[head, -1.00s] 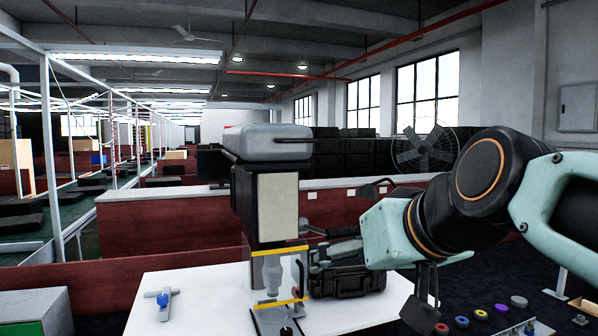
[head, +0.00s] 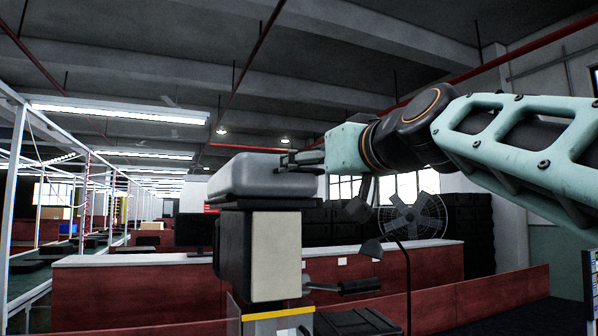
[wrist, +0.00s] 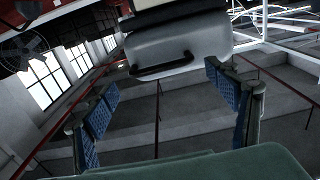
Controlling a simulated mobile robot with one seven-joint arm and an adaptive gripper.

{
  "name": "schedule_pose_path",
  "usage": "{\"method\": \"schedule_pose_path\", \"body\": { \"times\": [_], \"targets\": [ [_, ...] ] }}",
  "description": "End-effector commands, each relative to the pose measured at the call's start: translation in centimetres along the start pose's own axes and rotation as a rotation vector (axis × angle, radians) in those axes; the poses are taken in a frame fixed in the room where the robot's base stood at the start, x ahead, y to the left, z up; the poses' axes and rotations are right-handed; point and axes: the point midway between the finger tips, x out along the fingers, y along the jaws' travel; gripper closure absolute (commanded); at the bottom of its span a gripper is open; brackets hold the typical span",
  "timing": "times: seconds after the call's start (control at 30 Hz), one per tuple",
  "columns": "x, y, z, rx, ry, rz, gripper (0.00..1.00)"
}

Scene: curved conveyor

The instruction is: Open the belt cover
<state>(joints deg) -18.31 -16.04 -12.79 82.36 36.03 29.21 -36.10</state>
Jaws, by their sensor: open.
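The belt cover (head: 262,176) is a rounded grey box lying flat on top of the dark machine. In the wrist view the cover (wrist: 180,48) fills the top middle, with a black bar handle (wrist: 162,66) on its near face. My gripper (head: 290,158) is level with the cover at its right side in the head view. In the wrist view its two blue-padded fingers (wrist: 162,85) are spread wide and empty, with the handle between and slightly beyond them. I cannot tell whether a finger touches the cover.
The machine body (head: 276,256) has a pale front panel and a yellow-edged lower part. A black bracket (head: 345,287) sticks out at its right. A red partition (head: 140,296) and a standing fan (head: 412,215) are behind. The space above the cover is clear.

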Motion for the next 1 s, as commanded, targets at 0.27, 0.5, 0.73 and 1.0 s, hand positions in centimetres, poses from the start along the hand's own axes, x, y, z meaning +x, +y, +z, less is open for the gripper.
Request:
{"method": "schedule_pose_path", "body": {
  "times": [0.27,0.5,0.73,1.0],
  "targets": [
    [4.3,0.0,0.0,0.001,-0.002,0.0,0.21],
    [5.5,0.1,0.0,0.001,0.0,0.001,0.21],
    [5.5,0.0,0.0,0.001,0.0,0.001,0.21],
    [5.5,0.1,0.1,0.001,0.0,0.001,0.49]
  ]
}}
